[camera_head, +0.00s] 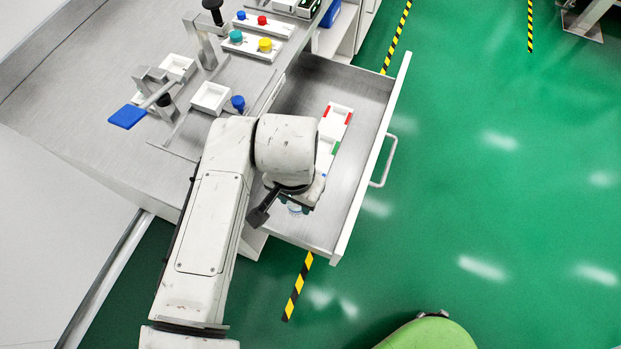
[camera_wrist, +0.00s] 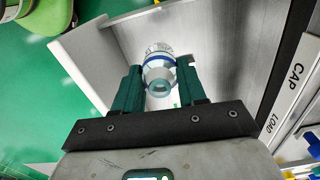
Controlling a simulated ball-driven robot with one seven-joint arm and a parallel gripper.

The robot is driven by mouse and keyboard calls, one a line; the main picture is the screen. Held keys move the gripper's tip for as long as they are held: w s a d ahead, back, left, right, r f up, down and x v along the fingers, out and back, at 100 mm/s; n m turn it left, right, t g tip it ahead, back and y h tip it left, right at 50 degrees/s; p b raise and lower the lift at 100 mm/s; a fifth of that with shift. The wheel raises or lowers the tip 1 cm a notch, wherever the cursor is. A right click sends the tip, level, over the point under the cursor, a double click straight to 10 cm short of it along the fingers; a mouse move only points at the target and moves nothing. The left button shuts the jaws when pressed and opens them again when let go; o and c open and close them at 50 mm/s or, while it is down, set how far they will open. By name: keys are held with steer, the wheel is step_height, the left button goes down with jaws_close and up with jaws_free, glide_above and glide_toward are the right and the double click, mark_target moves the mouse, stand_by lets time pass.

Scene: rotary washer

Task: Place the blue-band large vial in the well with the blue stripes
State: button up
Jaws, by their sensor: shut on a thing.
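The blue-band large vial (camera_wrist: 158,74) is clear with a blue ring and stands between the two dark green fingers of my gripper (camera_wrist: 160,80) in the wrist view. My gripper is shut on it. In the head view my gripper (camera_head: 293,203) is over the near end of the open drawer (camera_head: 285,228), and only a small part of the vial shows below it. White wells lie in the drawer: one with red stripes (camera_head: 337,114) at the far end, then one with green marks (camera_head: 327,148). The blue-striped well is mostly or wholly hidden behind my arm; I cannot make it out clearly.
The drawer's white front panel (camera_head: 375,150) has a handle (camera_head: 384,163). The drawer floor beside the wells is bare.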

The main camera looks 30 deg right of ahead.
steer(key=shift+s+a+f+m, duration=0.1)
steer(key=shift+s+m, duration=0.2)
steer(key=shift+m, duration=0.1)
steer(key=shift+w, duration=0.1)
steer(key=w+d+f, duration=0.4)
steer(key=w+f, duration=0.1)
steer(key=w+d+f+p, duration=0.1)
steer(key=w+d+f, duration=0.3)
steer(key=d, duration=0.1)
steer(key=shift+w+f, duration=0.5)
steer(key=shift+f, duration=1.5)
steer(key=shift+f, duration=0.2)
steer(key=o, duration=1)
steer(key=shift+r, duration=0.1)
